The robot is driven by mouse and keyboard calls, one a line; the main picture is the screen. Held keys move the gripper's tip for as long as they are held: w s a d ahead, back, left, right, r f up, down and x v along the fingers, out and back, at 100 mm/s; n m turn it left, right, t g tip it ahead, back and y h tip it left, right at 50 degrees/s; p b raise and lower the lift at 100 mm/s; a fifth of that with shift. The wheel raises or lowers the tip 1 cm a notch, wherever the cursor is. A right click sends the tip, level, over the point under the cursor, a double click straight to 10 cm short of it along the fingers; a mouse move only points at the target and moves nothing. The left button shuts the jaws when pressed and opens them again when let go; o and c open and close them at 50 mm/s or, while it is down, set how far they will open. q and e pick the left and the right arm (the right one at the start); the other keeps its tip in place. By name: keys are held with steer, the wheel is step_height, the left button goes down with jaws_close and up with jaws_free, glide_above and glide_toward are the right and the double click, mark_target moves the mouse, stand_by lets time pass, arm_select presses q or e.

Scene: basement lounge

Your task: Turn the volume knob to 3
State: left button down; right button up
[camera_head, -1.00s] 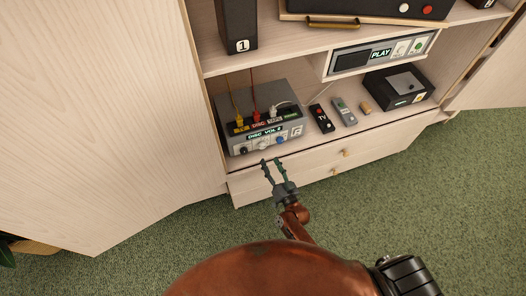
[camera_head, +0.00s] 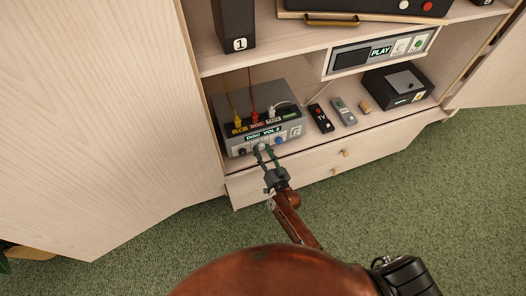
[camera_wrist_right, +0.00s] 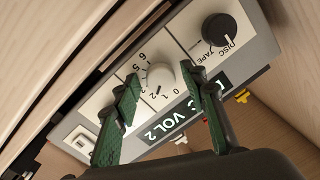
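The volume knob (camera_wrist_right: 160,76) is a small pale dial on the front of the grey amplifier (camera_head: 290,105), with a printed number scale around it. The small display (camera_wrist_right: 163,126) above it reads VOL 2; in the head view it reads DISC VOL 2 (camera_head: 263,135). My right gripper (camera_wrist_right: 158,77) is open, its green fingers on either side of the knob, with visible gaps between fingers and knob. In the head view the right gripper (camera_head: 263,148) reaches the amplifier's front and partly hides the knob. My left gripper is out of view.
Remotes (camera_head: 321,118) and a black box (camera_head: 399,86) share the shelf. Drawers (camera_head: 310,171) lie below, a PLAY unit (camera_head: 378,53) above.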

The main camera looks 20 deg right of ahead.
steer(key=c, duration=1)
steer(key=shift+o, duration=0.2)
steer(key=shift+m, duration=0.4)
steer(key=shift+m+b, duration=0.35)
steer(key=shift+m, duration=2.25)
steer(key=o, duration=1.2)
steer(key=shift+c, duration=0.2)
